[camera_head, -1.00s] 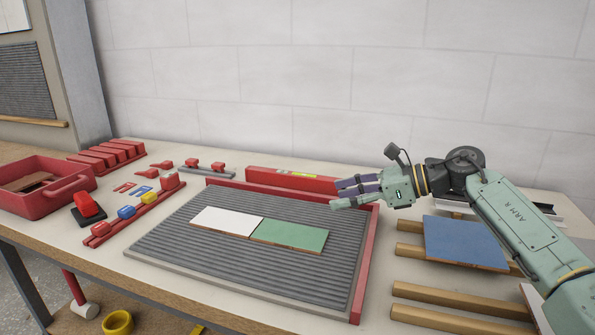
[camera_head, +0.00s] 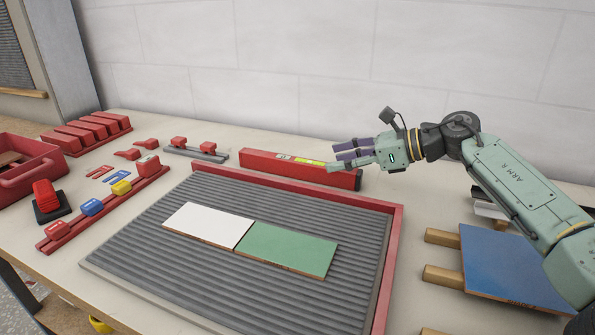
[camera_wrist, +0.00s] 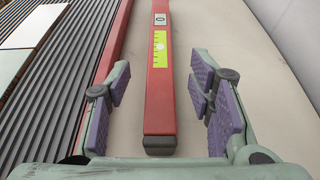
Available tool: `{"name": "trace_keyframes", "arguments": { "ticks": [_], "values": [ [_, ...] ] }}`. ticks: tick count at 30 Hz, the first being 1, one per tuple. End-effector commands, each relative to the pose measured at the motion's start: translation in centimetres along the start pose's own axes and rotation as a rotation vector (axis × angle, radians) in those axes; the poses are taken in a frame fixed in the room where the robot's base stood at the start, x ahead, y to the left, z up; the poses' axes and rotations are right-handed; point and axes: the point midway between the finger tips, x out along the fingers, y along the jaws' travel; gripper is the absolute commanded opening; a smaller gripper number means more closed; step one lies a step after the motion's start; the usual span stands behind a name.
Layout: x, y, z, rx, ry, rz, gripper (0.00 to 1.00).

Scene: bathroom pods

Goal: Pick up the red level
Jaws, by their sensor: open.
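The red level (camera_head: 268,163) is a long red bar with a yellow-green vial strip. It lies on the table behind the tray's red back edge, near the wall. In the wrist view the level (camera_wrist: 160,103) runs lengthwise between my fingers, its dark end cap toward my palm. My gripper (camera_head: 346,157) is open at the level's right end, and in the head view its fingers cover part of the level. In the wrist view my gripper (camera_wrist: 160,95) has a finger on each side of the level, with a gap on both sides.
A grey ribbed tray (camera_head: 140,243) with a red edge holds a white tile (camera_head: 208,225) and a green tile (camera_head: 288,249). Red tools and blocks stand at left. A blue panel (camera_head: 510,265) rests on wooden bars at right. The wall is close behind the level.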

Motion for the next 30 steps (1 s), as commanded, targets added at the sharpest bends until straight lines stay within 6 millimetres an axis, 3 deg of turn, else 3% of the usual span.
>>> {"name": "trace_keyframes", "arguments": {
  "ticks": [13,21,30],
  "values": [
    [5.2,0.1,0.3,-0.001,0.0,0.0,0.48],
    [5.4,0.1,0.4,0.0,-0.001,-0.002,0.48],
    [5.4,0.1,0.4,0.0,-0.001,-0.002,0.29]
  ]
}}
